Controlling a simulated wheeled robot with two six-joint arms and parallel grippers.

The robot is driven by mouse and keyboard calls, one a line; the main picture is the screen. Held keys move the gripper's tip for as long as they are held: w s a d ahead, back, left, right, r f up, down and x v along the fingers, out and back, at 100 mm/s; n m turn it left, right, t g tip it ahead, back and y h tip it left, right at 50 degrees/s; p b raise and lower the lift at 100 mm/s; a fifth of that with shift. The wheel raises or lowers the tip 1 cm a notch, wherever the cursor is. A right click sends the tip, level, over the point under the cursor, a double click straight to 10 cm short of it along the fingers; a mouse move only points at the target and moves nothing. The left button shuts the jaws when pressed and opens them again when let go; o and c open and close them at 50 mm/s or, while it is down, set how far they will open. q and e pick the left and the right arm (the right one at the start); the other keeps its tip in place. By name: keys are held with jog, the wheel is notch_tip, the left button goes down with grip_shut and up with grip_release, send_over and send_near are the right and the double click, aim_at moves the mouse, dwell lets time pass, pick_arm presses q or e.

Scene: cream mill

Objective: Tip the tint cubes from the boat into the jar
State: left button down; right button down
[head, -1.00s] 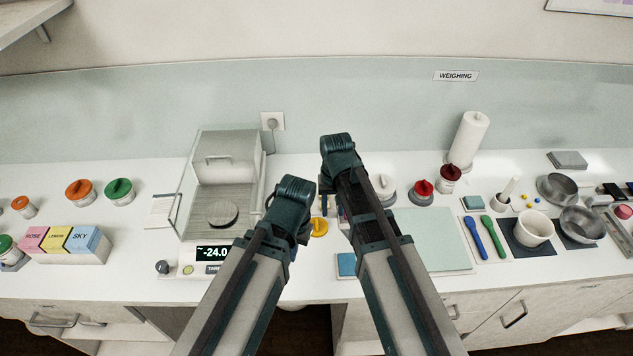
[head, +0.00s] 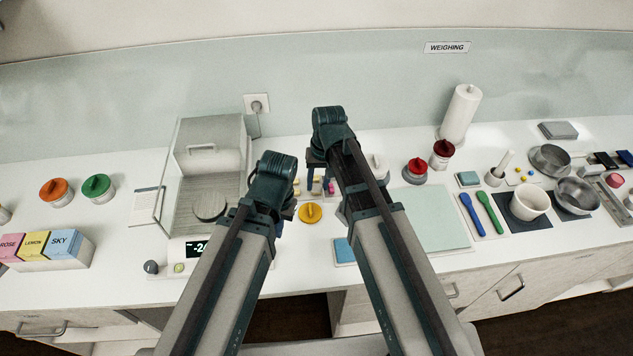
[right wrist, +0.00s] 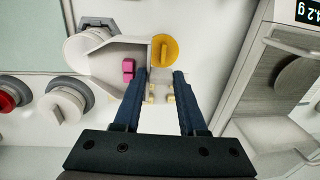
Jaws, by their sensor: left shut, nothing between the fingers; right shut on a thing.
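My right gripper (right wrist: 162,76) points down over the counter, its two blue fingers a little apart and shut on what looks like the pale boat (right wrist: 138,52). Pink cubes (right wrist: 128,70) lie in the boat, and small cream-yellow cubes (right wrist: 170,98) show between the fingers. A round white vessel (right wrist: 80,48), perhaps the jar, is beside the boat's left end and partly covered by it; I cannot tell if it is open. In the head view my right arm hides most of this. My left gripper (head: 287,212) is shut and empty left of it, its fingertips mostly hidden.
A yellow lid (head: 310,213) lies between the arms. The scale (head: 180,250) stands close on the left. White-lidded (right wrist: 62,106) and red-lidded (head: 415,170) jars stand to the right of my right arm. A pale green mat (head: 445,220) is clear.

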jog(key=shift+d+f, duration=0.1)
jog(key=shift+f, duration=0.25)
jog(key=shift+d+r+y, duration=0.4)
jog(key=shift+d+y, duration=0.05)
jog(key=shift+y, duration=0.45)
jog(key=shift+d+r+y+b, duration=0.15)
jog(key=shift+d+r+y, duration=0.2)
jog(key=shift+y, duration=0.3)
jog(key=shift+d+r+y+b, duration=0.15)
jog(key=shift+d+r+y, duration=0.15)
jog(key=shift+y, duration=0.35)
jog(key=shift+w+d+r+y+b, duration=0.1)
jog(key=shift+d+r+y+b, duration=0.15)
jog(key=shift+d+y+b, duration=0.35)
jog(key=shift+w+d+r+y+b, duration=0.1)
jog(key=shift+d+r+y+b, duration=0.1)
jog(key=shift+d+y+b, duration=0.4)
jog(key=shift+d+r+y+b, duration=0.3)
jog(key=shift+d+y+b, duration=0.25)
jog(key=shift+y+b, duration=0.2)
jog(key=shift+d+r+y+b, duration=0.3)
jog(key=shift+d+y+b, duration=0.3)
jog(key=shift+y, duration=0.25)
jog(key=shift+r, duration=0.15)
jog(key=shift+s+r+p, duration=0.1)
jog(key=shift+r+p, duration=1.35)
